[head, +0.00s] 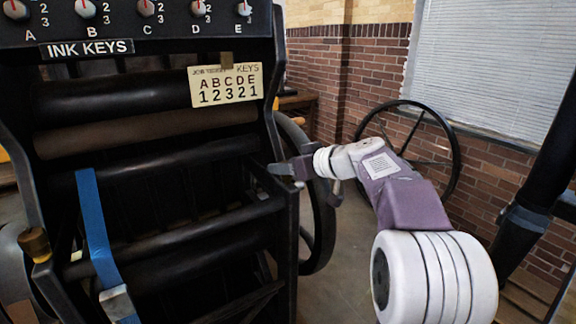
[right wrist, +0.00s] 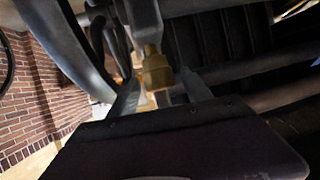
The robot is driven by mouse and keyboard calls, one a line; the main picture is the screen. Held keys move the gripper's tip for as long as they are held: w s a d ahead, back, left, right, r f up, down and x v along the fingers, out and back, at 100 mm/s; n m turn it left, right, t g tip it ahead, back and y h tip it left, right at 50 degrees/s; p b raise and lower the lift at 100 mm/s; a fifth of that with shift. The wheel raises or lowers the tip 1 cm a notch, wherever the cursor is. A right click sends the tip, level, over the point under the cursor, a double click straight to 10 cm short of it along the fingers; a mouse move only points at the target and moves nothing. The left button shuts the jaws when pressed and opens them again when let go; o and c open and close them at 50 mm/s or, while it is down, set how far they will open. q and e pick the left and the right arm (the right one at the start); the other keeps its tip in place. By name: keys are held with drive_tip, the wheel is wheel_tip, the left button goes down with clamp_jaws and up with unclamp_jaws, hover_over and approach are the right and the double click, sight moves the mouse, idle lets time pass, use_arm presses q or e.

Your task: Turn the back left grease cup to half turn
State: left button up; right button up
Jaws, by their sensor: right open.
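My right gripper (head: 285,168) is open beside the right side frame of the black press in the head view. In the right wrist view, a brass grease cup (right wrist: 156,72) shows at the open fingers (right wrist: 161,93), roughly in line with the gap. I cannot tell whether the fingers touch it, or how far it is turned. This cup is hidden in the head view. Another brass grease cup (head: 35,243) with a dark top sits on the left side frame in the head view. My left gripper is not in view.
The press has black rollers (head: 150,95), an ink keys panel (head: 140,22) and a hanging key card (head: 226,85). A large handwheel (head: 452,170) stands near the brick wall. Floor shows right of the press.

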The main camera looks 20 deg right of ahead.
clamp_jaws()
drive_tip(key=shift+a+f+m+h+b, duration=0.1)
drive_tip(key=shift+f+m+h+b, duration=0.05)
drive_tip(key=shift+m+h+b, duration=0.2)
drive_tip(key=shift+m+h, duration=0.35)
drive_tip(key=shift+h, duration=0.1)
drive_tip(key=shift+t, duration=0.3)
unclamp_jaws()
drive_tip(key=shift+s+r, duration=0.15)
drive_tip(key=shift+r, duration=0.05)
